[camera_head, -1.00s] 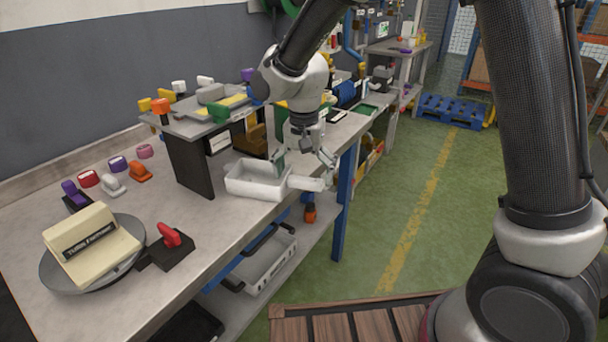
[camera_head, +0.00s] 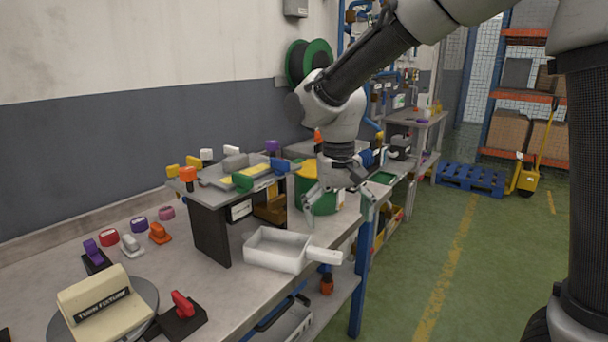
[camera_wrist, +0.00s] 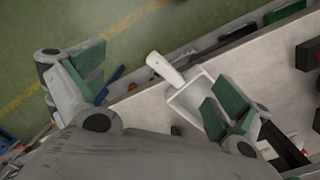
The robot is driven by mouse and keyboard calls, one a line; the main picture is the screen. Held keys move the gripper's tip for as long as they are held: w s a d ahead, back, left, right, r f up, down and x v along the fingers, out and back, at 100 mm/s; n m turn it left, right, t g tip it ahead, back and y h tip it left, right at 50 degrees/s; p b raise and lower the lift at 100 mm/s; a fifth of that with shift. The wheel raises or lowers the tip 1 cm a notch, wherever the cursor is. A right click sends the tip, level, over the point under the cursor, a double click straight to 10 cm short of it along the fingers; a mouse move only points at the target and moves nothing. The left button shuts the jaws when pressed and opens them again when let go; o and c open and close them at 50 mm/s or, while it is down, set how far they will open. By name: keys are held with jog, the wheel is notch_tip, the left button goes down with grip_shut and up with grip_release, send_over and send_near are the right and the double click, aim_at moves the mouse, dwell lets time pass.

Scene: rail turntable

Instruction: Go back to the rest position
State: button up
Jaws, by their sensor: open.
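My gripper (camera_head: 338,208) is open and empty, pointing down above the workbench. Its two fingers with green pads spread wide in the wrist view (camera_wrist: 158,88). A white tray with a handle (camera_head: 276,249) stands on the bench below and to the left of my gripper, apart from it. The wrist view shows the tray's handle (camera_wrist: 164,69) between the fingers, farther down; one finger hides part of the tray.
A raised stand (camera_head: 210,222) with coloured blocks on top is left of the tray. A turn fixture (camera_head: 105,305) sits on a round plate at front left, with several coloured knobs nearby. A green drum (camera_head: 325,185) is behind my gripper. The floor (camera_head: 480,250) right of the bench is clear.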

jog(key=s+d+r+t, duration=0.1)
jog(key=s+d+r, duration=0.1)
jog(key=s+d, duration=0.3)
jog(key=s+d+r+m+t, duration=0.1)
jog(key=s+d, duration=0.5)
jog(key=d, duration=0.8)
jog(key=s+d+r+t, duration=0.2)
jog(key=s+d+r, duration=0.3)
jog(key=d, duration=0.4)
jog(key=shift+s+d+t, duration=0.15)
jog(key=shift+s+t, duration=0.25)
jog(key=shift+s, duration=0.1)
dwell(0.5)
